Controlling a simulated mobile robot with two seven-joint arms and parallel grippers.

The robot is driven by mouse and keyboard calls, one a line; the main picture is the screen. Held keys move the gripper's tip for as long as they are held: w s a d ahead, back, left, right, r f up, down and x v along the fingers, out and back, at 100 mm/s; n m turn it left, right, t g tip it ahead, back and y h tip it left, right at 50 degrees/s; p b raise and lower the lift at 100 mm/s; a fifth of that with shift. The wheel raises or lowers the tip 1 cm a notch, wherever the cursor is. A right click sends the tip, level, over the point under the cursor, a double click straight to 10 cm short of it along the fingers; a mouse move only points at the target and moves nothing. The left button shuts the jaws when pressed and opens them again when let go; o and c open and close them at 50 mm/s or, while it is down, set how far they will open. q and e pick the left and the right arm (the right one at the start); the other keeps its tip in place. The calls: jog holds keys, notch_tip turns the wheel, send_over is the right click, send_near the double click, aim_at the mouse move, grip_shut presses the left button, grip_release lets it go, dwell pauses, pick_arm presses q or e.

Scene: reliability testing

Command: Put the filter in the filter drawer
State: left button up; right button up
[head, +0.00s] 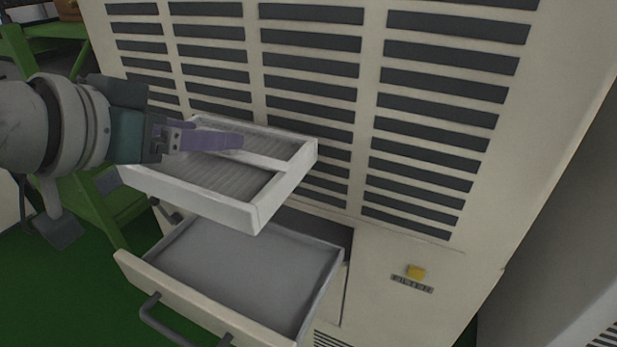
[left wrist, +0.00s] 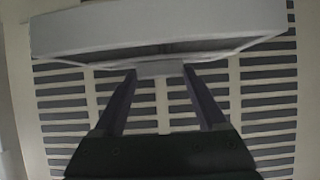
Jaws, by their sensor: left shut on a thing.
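The filter (head: 285,193) is a white rectangular frame with a grey pleated inside and a middle bar. My left gripper (head: 225,141) is shut on its middle bar and holds it above the open drawer, slightly tilted. In the left wrist view the filter (left wrist: 160,28) spans the top, with the two fingers (left wrist: 160,88) reaching up to the bar. The filter drawer (head: 245,262) is pulled out of the cabinet, and its grey floor looks empty where it shows. The filter hides the drawer's back left part. My right gripper is not in view.
The cream cabinet (head: 362,180) with dark vent slots stands behind the drawer. A yellow button (head: 415,271) with a label sits to the drawer's right. The drawer's front has a dark handle (head: 160,318). A green frame (head: 95,205) stands at the left on a green floor.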

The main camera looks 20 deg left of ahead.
pick_arm(q)
notch_tip(320, 180, down, 18)
jog(key=b, duration=0.8)
jog(key=shift+s+f, duration=0.15)
jog(key=shift+f, duration=0.05)
jog(key=shift+r, duration=0.1)
jog(key=o, duration=1.4)
jog(key=shift+o, duration=0.2)
